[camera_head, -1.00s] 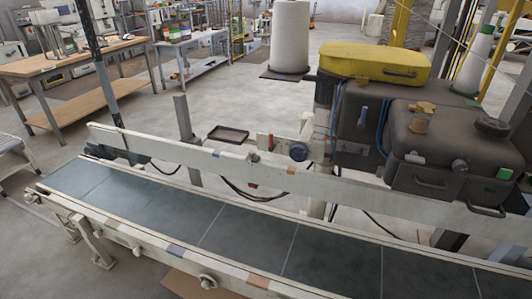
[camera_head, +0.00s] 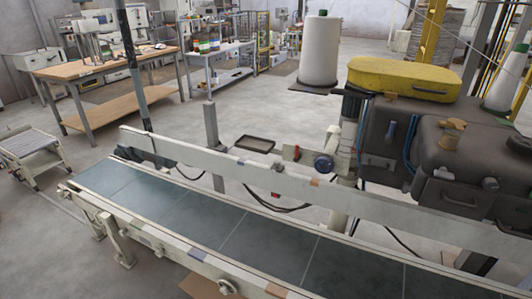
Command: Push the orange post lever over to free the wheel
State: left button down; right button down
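In the head view a post (camera_head: 343,152) stands behind the conveyor rail and carries a dark round knob or wheel (camera_head: 323,164). A small red-orange piece (camera_head: 297,153), possibly the lever, stands upright on the bracket just left of the knob. It is too small to tell its exact shape. The dark machine head (camera_head: 440,150) with a yellow cover (camera_head: 404,78) is mounted to the right of the post. Neither of my grippers shows in the view.
A conveyor with a dark belt (camera_head: 190,213) and a pale side rail (camera_head: 225,165) runs across the front, between me and the post. A white thread cone (camera_head: 319,54) stands behind. Workbenches (camera_head: 100,68) and a roller stand (camera_head: 32,146) are at left. Open floor lies between.

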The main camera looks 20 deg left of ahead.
aim_at(298, 157)
jog(key=u, duration=0.15)
jog(key=i, duration=0.85)
jog(key=z, duration=0.85)
